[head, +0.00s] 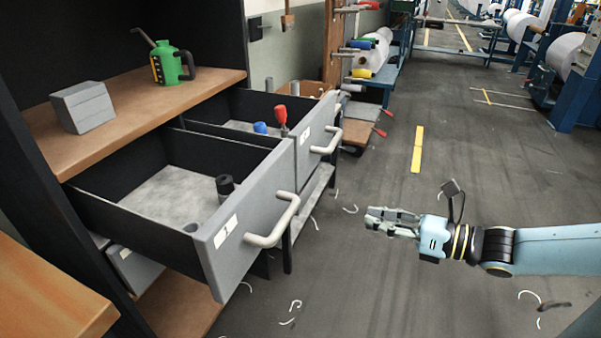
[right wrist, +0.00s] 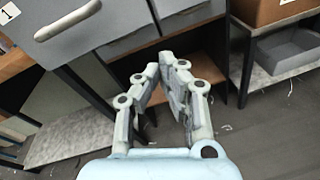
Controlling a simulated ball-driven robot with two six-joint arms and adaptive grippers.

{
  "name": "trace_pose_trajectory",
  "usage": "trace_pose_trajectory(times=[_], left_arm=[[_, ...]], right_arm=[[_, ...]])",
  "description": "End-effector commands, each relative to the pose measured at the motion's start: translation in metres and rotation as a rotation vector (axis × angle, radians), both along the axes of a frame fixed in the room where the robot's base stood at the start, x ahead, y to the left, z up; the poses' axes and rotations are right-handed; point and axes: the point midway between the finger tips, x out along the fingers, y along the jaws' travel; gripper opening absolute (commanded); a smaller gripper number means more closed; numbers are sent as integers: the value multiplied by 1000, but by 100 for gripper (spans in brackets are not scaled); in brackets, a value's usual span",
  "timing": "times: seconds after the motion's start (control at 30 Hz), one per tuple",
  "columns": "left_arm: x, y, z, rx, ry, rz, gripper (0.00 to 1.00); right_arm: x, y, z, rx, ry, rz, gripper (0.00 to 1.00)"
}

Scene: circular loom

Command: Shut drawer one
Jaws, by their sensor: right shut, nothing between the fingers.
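My left gripper is not in view.
A green can (head: 173,65) and grey block (head: 83,107) sit on the shelf. Floor right is mostly clear.

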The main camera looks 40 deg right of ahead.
Motion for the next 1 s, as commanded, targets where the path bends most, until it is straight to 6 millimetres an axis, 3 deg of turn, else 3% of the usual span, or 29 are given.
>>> trace_pose_trajectory(times=[0.03, 0.1, 0.2, 0.37, 0.8, 1.0], left_arm=[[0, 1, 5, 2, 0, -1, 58], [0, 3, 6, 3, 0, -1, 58], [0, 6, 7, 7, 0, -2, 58], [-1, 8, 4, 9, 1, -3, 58], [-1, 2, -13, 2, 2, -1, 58], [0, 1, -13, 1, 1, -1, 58]], right_arm=[[2, 7, 21, -73, -63, 50, 0], [3, 15, 41, -159, -139, 100, 0], [6, 22, 55, -225, -202, 134, 0], [19, 29, 58, -244, -223, 141, 0], [103, 63, 57, -242, -221, 137, 0], [126, 73, 58, -240, -218, 138, 0]])
